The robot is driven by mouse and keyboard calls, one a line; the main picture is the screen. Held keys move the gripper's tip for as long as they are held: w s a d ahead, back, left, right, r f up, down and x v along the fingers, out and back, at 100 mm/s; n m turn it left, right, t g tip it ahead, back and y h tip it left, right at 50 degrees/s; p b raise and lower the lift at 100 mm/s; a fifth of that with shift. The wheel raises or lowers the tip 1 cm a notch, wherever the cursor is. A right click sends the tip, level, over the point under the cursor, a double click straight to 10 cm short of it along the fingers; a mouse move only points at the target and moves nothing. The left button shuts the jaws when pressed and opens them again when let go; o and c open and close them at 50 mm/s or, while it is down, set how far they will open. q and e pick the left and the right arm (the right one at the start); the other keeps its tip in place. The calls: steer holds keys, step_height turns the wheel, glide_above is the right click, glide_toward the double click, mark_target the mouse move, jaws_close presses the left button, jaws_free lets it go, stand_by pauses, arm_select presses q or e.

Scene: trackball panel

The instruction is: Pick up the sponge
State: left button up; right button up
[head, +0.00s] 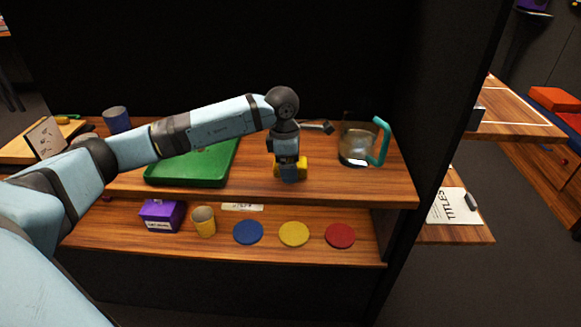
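A yellow block, which looks like the sponge (303,168), is on the upper wooden shelf, right of the green tray. My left arm reaches in from the left, and its gripper (289,178) points down right at the sponge. The gripper covers the sponge's middle, with yellow showing on both sides of it. The fingers are too small and hidden to tell whether they are open or shut on it. My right gripper is not in view.
On the upper shelf (360,191), a green tray (190,180) stands left and a glass jug with teal handle (381,140) right. A blue cup (116,120) is at far left. The lower shelf holds a purple box (161,214), a yellow cup (204,222) and coloured discs (293,234).

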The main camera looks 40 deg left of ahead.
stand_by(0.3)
arm_select(q)
steer(key=c, duration=1)
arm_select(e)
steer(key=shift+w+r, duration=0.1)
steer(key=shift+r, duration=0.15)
arm_select(q)
steer(key=shift+r, duration=0.35)
step_height(320, 180, up, 20)
steer(key=p, duration=0.4)
steer(key=shift+f, duration=0.15)
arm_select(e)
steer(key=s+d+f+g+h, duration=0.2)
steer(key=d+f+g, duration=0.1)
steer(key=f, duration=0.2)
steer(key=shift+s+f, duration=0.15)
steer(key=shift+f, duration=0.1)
